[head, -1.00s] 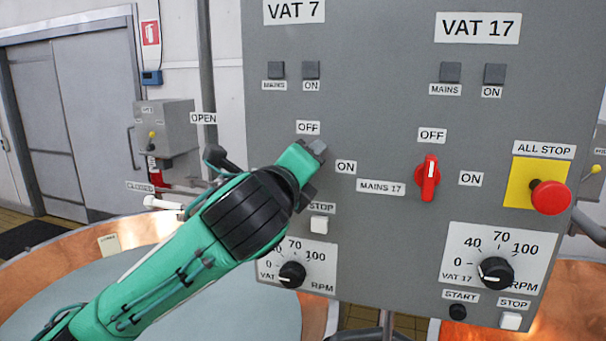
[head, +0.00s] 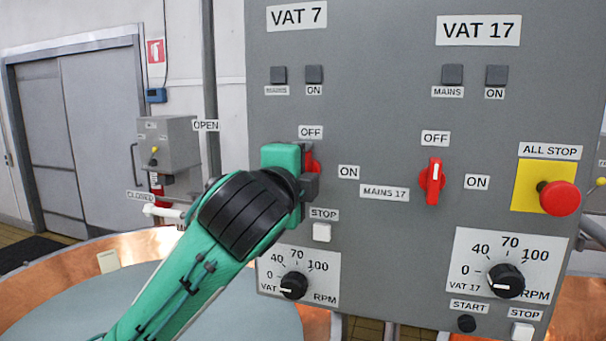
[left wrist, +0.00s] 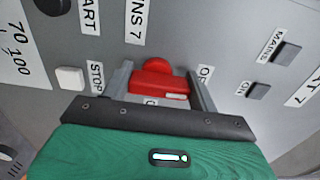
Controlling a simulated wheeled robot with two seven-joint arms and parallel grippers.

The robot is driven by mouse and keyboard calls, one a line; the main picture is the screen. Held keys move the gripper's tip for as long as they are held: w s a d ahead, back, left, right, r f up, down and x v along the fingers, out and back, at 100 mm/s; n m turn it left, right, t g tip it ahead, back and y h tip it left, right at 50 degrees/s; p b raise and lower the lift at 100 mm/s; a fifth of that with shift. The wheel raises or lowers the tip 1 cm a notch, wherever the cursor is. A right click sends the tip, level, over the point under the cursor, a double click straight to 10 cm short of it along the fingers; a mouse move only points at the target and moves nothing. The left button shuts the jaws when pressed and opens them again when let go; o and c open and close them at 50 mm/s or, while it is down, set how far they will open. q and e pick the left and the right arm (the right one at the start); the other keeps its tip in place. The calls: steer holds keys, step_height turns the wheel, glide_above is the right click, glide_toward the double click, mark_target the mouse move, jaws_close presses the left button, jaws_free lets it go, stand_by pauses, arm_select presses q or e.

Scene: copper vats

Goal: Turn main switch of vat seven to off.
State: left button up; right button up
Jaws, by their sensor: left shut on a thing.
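The red main switch of vat seven (left wrist: 160,84) sits on the grey panel below its OFF label (head: 311,132), left of its ON label (head: 349,172). In the head view, only a red sliver of it (head: 312,160) shows beside my gripper. In the left wrist view its handle lies along the line toward OFF, with its white mark at the OFF end. My left gripper (head: 308,178) is at the panel, with one finger at each end of the handle, shut on it; it also shows in the left wrist view (left wrist: 160,90).
The similar red vat 17 switch (head: 433,181) is to the right, with the red ALL STOP button (head: 560,198) beyond it. Below my gripper are a white stop button (head: 322,232) and the vat 7 RPM knob (head: 293,286). Copper vats stand below the panel.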

stand_by(0.5)
arm_select(q)
steer(key=o, duration=1)
steer(key=shift+a, duration=0.1)
steer(key=shift+s, duration=0.25)
steer(key=b+v, duration=0.5)
steer(key=v, duration=0.8)
steer(key=shift+s+a+b, duration=0.1)
steer(key=shift+b, duration=0.2)
